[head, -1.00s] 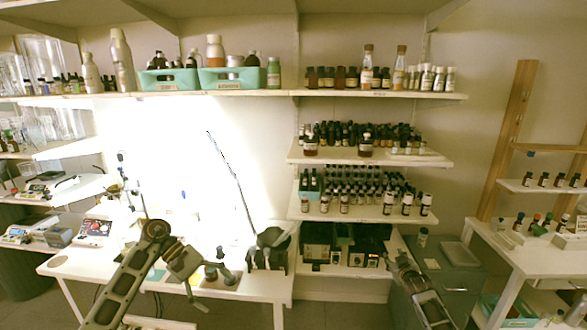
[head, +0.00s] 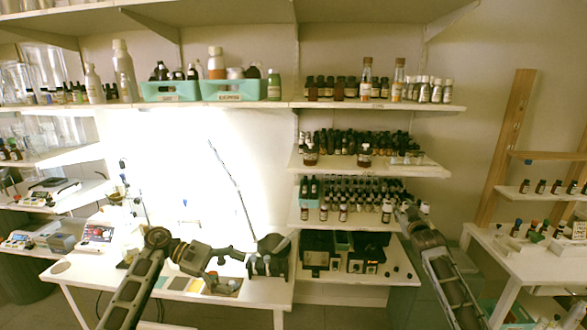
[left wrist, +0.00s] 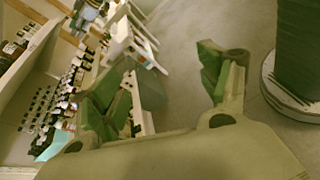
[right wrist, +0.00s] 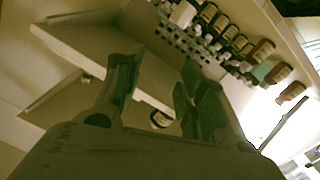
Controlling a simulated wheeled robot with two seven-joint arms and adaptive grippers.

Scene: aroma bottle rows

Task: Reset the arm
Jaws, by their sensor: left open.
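My left arm comes in from the lower left of the head view and bends right over the white table. Its gripper tips are hard to make out there. In the left wrist view my left gripper (left wrist: 168,80) is open and empty, its green-padded fingers wide apart with floor and shelves behind. My right gripper (head: 408,212) is in front of the right end of the lower bottle shelf (head: 330,224) in the head view. In the right wrist view its fingers (right wrist: 158,76) stand apart with nothing held. A small bottle (right wrist: 161,118) shows behind the gap.
Rows of dark bottles (head: 350,142) fill the middle shelves. Teal bins (head: 170,91) and taller bottles stand on the top shelf. The white table (head: 180,303) holds a dark stand (head: 272,246). A wooden rack (head: 509,150) and side table stand right.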

